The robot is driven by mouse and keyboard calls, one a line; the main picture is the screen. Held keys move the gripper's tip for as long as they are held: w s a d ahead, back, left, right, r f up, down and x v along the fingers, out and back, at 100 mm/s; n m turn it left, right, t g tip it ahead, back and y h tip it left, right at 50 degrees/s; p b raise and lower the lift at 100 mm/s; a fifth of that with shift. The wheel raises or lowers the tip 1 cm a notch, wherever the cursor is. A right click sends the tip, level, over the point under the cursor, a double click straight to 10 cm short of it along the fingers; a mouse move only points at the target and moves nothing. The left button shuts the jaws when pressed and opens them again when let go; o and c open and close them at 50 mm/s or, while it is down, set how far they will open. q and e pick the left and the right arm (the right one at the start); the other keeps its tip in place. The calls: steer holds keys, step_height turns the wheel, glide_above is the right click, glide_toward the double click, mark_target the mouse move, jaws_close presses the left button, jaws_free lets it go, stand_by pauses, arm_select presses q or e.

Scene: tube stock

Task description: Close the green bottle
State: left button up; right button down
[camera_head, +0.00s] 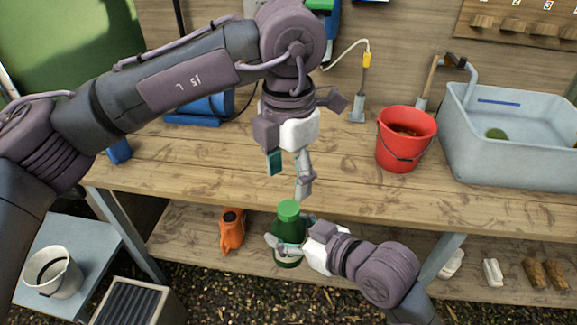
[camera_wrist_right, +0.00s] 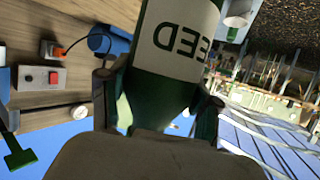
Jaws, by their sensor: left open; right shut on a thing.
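The green bottle (camera_head: 287,229) is upright in front of the workbench's front edge, with a lighter green cap (camera_head: 289,209) at its top. I cannot tell how tightly the cap sits. My right gripper (camera_head: 289,243) is shut around the bottle's body from the right. In the right wrist view the green bottle (camera_wrist_right: 150,100) fills the space between the fingers, and its white label with dark letters shows. My left gripper (camera_head: 289,177) is above the cap, pointing down, open and empty, apart from the bottle.
The wooden workbench (camera_head: 340,165) holds a red bucket (camera_head: 405,150) and a grey sink (camera_head: 515,160) at the right. An orange bottle (camera_head: 232,232) stands on the lower shelf. A white bucket (camera_head: 52,272) is at lower left. The bench's middle is mostly clear.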

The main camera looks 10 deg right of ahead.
mark_target(288, 207)
arm_select(q)
steer(key=n, duration=0.5)
steer(key=shift+r, duration=0.1)
steer(key=n, duration=0.4)
steer(key=shift+r+n, duration=0.15)
steer(key=shift+n, duration=0.25)
steer(key=n, duration=0.4)
steer(key=shift+r, duration=0.1)
steer(key=n, duration=0.3)
steer(key=shift+r+n, duration=0.1)
steer(key=shift+n, duration=0.2)
steer(key=shift+f, duration=4)
